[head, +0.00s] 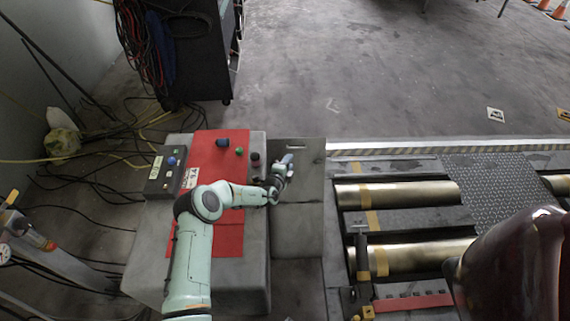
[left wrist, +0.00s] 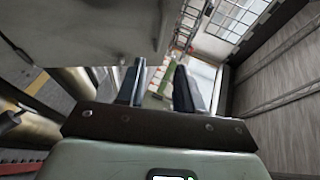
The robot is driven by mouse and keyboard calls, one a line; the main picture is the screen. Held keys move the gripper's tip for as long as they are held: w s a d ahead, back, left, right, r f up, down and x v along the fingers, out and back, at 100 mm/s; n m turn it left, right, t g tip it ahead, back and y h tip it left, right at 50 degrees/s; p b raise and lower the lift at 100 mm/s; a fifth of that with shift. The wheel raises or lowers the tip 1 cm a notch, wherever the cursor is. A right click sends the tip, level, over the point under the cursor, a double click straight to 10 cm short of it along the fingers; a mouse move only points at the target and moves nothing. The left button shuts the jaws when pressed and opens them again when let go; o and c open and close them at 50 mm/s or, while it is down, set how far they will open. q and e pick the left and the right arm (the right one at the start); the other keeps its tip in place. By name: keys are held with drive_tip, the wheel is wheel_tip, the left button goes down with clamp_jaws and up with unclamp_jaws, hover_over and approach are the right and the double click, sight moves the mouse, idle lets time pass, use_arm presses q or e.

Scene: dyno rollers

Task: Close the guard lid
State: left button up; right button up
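The guard lid appears to be the dark grey panel (head: 310,172) with a small slot near its far edge, right of the red-topped grey cabinet. I cannot tell its exact angle. My left gripper (head: 284,163) is over the left part of this panel, near the slot; contact is unclear. In the left wrist view its two dark fingers (left wrist: 157,88) are apart with nothing between them. A grey surface (left wrist: 85,25) fills the upper left there, close to the fingers; it may be the lid. My right gripper is in neither view.
The grey cabinet with red top (head: 225,150) carries knobs and a button box (head: 166,172). Metal rollers (head: 410,194) lie to the right, beside a tread plate (head: 490,180). A dark red glossy body (head: 515,265) stands at lower right. A black cart (head: 195,50) and cables are behind.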

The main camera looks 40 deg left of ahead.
use_arm(q)
drive_tip(key=shift+v, duration=1.15)
